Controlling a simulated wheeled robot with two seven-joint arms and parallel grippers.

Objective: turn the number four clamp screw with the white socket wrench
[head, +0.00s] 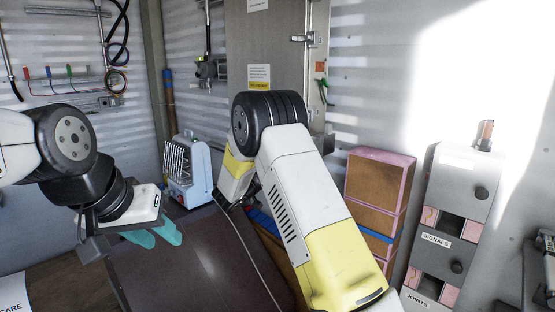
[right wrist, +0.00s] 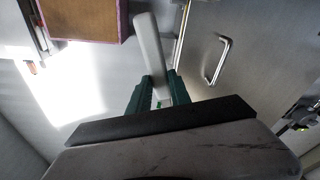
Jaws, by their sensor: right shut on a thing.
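My right gripper (right wrist: 160,82) is shut on a pale bar, which looks like the white socket wrench (right wrist: 148,42), in the right wrist view. The bar sticks out beyond the green fingertips. Its far end shows no clear socket. In the head view my right arm hides most of that gripper, and the wrench cannot be made out there. My left gripper (head: 153,234) has teal fingers with a gap between them and nothing in it, above the left part of a dark top. I cannot make out the number four clamp screw in either view.
The dark brown top (head: 200,262) is largely bare. A white heater-like unit (head: 187,170) stands behind it. Pink-edged brown boxes (head: 377,182) and a grey drawer cabinet (head: 462,185) stand at the right. A tall grey cabinet (head: 275,55) is at the back.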

